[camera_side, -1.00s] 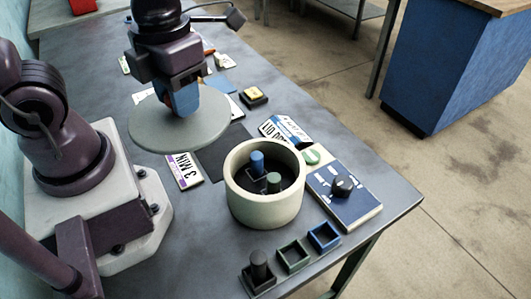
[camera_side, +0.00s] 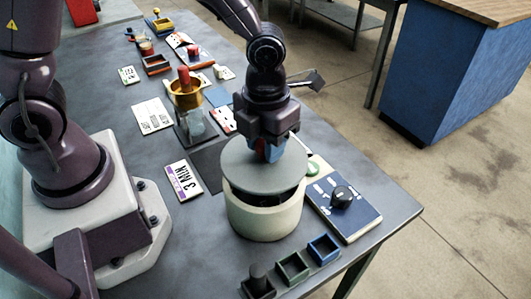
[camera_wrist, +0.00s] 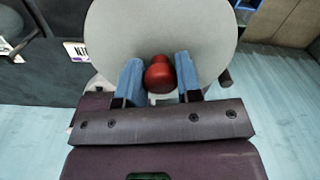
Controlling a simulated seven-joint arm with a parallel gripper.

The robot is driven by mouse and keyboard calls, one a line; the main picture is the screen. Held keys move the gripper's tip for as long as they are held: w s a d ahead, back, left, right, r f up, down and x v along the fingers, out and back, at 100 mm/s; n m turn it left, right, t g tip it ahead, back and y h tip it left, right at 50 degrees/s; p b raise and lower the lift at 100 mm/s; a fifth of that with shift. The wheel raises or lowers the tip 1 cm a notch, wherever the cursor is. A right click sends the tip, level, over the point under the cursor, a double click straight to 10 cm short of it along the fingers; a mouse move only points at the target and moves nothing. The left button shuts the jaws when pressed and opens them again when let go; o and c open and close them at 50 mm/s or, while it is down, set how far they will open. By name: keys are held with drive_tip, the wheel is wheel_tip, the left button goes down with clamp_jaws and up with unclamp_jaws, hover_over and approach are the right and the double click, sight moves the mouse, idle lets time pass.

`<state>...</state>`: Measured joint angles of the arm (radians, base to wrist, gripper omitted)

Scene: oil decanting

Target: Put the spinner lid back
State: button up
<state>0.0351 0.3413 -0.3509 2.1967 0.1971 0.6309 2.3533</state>
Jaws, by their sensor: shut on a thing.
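The spinner lid is a flat grey disc (camera_side: 250,173) with a red knob (camera_wrist: 159,74) at its middle. My gripper (camera_side: 268,152) is shut on the knob; its blue fingers stand on both sides of it in the wrist view (camera_wrist: 158,78). The spinner is a round cream pot (camera_side: 262,222) near the front of the table. The lid is held over the pot, covering most of its opening in the side view. The pot's contents are now hidden.
A blue control box (camera_side: 350,222) with a black dial (camera_side: 343,195) stands close right of the pot. Black, green (camera_side: 292,268) and blue (camera_side: 324,247) holders sit in front. A brass vessel (camera_side: 185,95) stands farther back.

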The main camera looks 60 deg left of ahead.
drive_tip(key=shift+f, duration=1.5)
drive_tip(key=shift+f, duration=0.15)
drive_tip(key=shift+f, duration=0.35)
drive_tip(key=o, duration=1)
drive_tip(key=shift+c, duration=0.2)
